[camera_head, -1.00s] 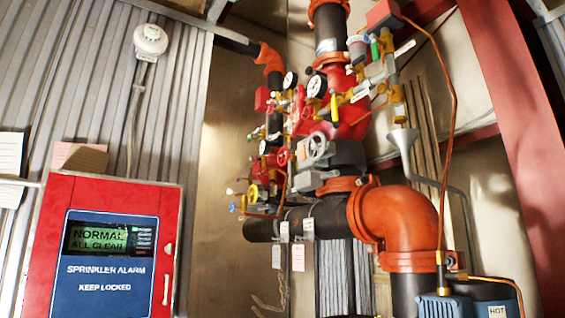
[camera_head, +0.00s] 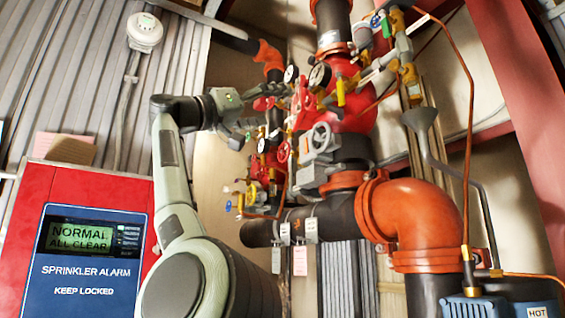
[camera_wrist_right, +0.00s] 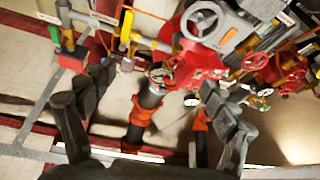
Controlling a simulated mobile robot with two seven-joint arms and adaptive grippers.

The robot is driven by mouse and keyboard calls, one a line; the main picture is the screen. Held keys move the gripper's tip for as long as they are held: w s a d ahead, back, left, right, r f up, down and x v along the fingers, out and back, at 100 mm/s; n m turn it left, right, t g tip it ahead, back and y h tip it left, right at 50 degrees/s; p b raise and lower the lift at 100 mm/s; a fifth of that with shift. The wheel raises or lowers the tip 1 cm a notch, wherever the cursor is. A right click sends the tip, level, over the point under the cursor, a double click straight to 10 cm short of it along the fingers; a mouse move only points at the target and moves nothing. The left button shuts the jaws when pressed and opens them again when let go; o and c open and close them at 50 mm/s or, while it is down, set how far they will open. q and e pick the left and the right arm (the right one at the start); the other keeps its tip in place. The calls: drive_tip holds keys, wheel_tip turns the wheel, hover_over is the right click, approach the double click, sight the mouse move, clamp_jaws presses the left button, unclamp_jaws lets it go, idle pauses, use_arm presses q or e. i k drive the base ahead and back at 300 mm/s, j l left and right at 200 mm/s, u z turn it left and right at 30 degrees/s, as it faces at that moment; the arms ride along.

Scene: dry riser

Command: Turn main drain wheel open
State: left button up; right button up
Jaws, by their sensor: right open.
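The riser's valve body (camera_head: 340,105) is red and carries gauges, levers and handwheels. A grey handwheel (camera_head: 320,137) sits on its front, and a small red handwheel (camera_head: 283,151) is just left of it. I cannot tell which wheel is the main drain's. My right gripper (camera_head: 246,118) is raised left of the valves, apart from the wheels as far as I can see. In the right wrist view the gripper (camera_wrist_right: 156,82) has its fingers wide apart with nothing between them. That view also shows a grey handwheel (camera_wrist_right: 205,22) and red wheels (camera_wrist_right: 294,72). My left gripper is out of view.
A red alarm cabinet (camera_head: 28,210) stands at lower left, partly behind my right arm. A large orange elbow pipe (camera_head: 415,215) and a grey funnel (camera_head: 420,122) are at right. Paper tags (camera_head: 300,260) hang from the black pipe. A blue machine (camera_head: 475,305) is at lower right.

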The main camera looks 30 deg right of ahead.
sight(284, 151)
drive_tip(key=i+l, duration=0.35)
drive_tip(key=i, duration=0.2)
drive_tip(key=i+l, duration=0.35)
drive_tip(key=i, duration=0.25)
